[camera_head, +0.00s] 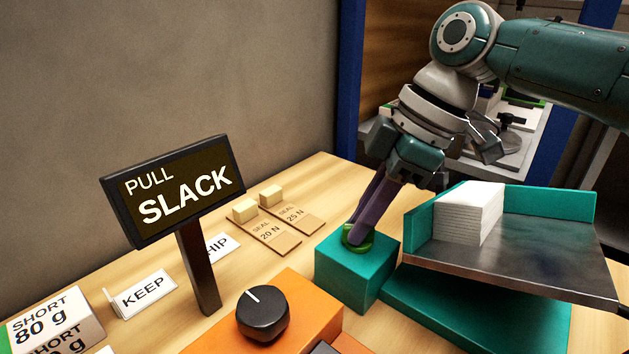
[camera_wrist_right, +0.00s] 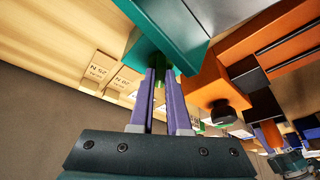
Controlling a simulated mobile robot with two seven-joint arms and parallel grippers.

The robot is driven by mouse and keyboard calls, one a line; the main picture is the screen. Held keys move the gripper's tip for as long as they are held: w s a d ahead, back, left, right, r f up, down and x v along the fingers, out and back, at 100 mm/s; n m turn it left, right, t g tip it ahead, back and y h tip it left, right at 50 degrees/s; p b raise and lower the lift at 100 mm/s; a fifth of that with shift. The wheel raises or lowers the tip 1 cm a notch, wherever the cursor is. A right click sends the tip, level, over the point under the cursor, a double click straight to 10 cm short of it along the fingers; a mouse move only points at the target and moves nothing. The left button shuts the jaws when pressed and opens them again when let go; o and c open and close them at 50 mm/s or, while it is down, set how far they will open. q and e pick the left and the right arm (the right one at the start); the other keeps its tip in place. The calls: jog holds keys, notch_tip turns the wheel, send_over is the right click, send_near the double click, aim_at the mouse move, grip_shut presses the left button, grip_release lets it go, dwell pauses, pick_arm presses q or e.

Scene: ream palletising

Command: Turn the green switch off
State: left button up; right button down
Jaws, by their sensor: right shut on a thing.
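The green switch (camera_head: 368,246) sits on top of a teal box (camera_head: 352,277) on the table, right of centre in the head view. My right gripper (camera_head: 356,228) reaches down from above with its purple fingers shut on the switch. In the right wrist view, part of the green switch (camera_wrist_right: 161,78) shows between the fingertips, against the teal box (camera_wrist_right: 182,38). The fingers hide part of the switch, and I cannot tell its setting.
A steel tray (camera_head: 500,268) with a white paper stack (camera_head: 468,212) stands close right of the box. An orange unit with a black knob (camera_head: 262,313) is in front. A "PULL SLACK" sign (camera_head: 174,190) stands left. Seal cards (camera_head: 272,235) lie behind.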

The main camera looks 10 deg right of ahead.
pick_arm(q)
jog(key=shift+a, duration=0.1)
pick_arm(e)
jog(key=c, duration=0.9)
grip_release()
pick_arm(q)
jog(key=shift+r+p, duration=0.45)
jog(key=shift+r, duration=0.05)
pick_arm(e)
jog(key=v, duration=1)
